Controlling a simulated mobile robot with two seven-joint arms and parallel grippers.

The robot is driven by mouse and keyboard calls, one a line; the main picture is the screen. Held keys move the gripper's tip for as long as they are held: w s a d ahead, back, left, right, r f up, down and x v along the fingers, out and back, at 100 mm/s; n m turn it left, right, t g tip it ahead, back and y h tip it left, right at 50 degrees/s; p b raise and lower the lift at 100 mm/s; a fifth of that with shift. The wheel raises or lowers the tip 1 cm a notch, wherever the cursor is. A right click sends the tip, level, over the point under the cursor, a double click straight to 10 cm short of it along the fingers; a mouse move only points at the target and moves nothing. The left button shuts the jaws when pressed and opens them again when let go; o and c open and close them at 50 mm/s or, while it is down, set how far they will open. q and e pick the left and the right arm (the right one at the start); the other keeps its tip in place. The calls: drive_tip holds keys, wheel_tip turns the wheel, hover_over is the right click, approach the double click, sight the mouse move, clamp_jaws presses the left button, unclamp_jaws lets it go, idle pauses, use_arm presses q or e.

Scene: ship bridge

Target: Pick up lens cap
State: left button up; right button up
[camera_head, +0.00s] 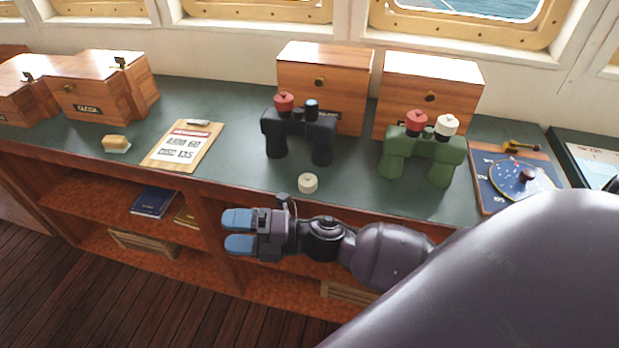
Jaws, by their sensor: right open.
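A small cream lens cap (308,183) lies on the green counter top (240,165), in front of the black binoculars (299,132). The black binoculars have a red cap (284,102) on one eyepiece; the other eyepiece looks bare. The green binoculars (423,152) to the right carry a red cap (416,122) and a white cap (447,125). My right gripper (238,232) has blue fingertips and is open and empty. It is in front of the counter's front edge, to the left of and nearer than the loose cap. My left gripper is not in view.
Wooden boxes (325,82) stand along the back. A clipboard (184,146) and a yellow-topped block (116,143) lie at left. A blue dial board (516,178) lies at right. Shelves with a book (153,202) are below. The counter left of the loose cap is clear.

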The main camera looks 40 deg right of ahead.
drive_tip(key=a+r+n+g+y, duration=0.1)
drive_tip(key=a+r+n+g, duration=0.1)
drive_tip(key=n+g, duration=0.3)
drive_tip(key=n+g+h+p, duration=0.5)
drive_tip(key=n+g+h, duration=0.1)
drive_tip(key=n+h, duration=1.25)
approach(308, 176)
drive_tip(key=shift+s+d+f+n+y, duration=0.15)
drive_tip(key=shift+d+n+y, duration=0.4)
drive_tip(key=shift+n, duration=0.1)
wheel_tip(308, 176, down, 6)
drive_tip(key=shift+a+f, duration=0.1)
drive_tip(key=shift+f, duration=0.05)
drive_tip(key=shift+f+p, duration=0.6)
drive_tip(key=shift+f, duration=1.45)
